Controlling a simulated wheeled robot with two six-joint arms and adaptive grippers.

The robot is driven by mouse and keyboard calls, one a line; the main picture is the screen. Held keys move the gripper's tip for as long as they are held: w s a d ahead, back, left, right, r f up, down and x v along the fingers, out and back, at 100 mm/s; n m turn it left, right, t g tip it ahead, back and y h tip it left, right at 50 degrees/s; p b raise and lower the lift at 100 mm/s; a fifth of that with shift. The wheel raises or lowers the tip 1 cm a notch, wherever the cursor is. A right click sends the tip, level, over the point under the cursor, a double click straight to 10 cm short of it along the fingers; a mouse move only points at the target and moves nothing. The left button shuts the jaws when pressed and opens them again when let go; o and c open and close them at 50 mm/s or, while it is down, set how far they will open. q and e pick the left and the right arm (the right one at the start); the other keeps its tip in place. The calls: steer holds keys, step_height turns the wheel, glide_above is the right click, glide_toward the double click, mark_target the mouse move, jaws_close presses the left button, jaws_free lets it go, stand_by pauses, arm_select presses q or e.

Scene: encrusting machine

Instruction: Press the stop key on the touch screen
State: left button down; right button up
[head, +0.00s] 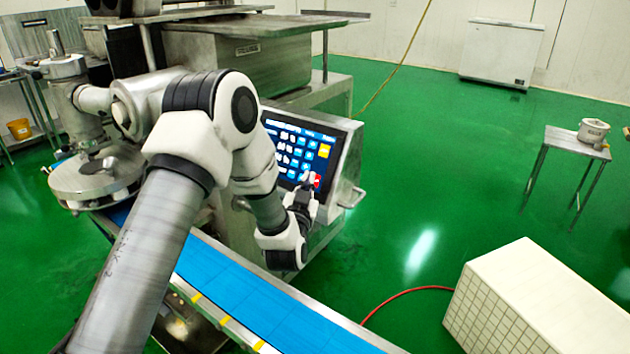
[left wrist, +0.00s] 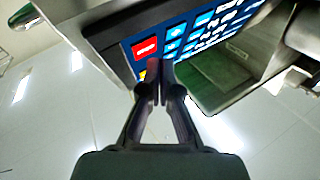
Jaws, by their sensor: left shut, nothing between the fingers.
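The touch screen (head: 287,150) is a blue panel with rows of pale keys in a steel housing on the machine. A red key (head: 318,181) sits at its lower right, partly hidden by my gripper, and a yellow key (head: 324,151) is above it. My left gripper (head: 309,182) is shut and empty, its tips at the screen's lower right. In the left wrist view the screen is rotated; the red key (left wrist: 145,48) is just beyond my shut fingertips (left wrist: 157,62). I cannot tell whether they touch the screen, and cannot read the labels. My right gripper is out of view.
A blue conveyor belt (head: 243,297) runs below the screen. A steel handle (head: 354,198) sticks out at the housing's right. A white tiled block (head: 535,297) stands at lower right, and a small table (head: 568,141) stands further back. Green floor between is mostly clear.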

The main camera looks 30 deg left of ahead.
arm_select(q)
steer(key=shift+w+f, duration=0.25)
steer(key=shift+w, duration=0.15)
steer(key=shift+w+d+f+b, duration=0.15)
steer(key=shift+w+b, duration=0.1)
steer(key=shift+b, duration=0.25)
stand_by(0.4)
steer(key=shift+s, duration=0.1)
steer(key=shift+s+r, duration=0.4)
steer(key=shift+s, duration=0.15)
steer(key=shift+p, duration=0.35)
steer(key=s+r, duration=0.1)
steer(key=s+p, duration=0.1)
steer(key=s, duration=0.1)
steer(key=s+r+p, duration=0.1)
steer(key=shift+s+a+r, duration=0.15)
steer(key=shift+a+r, duration=0.15)
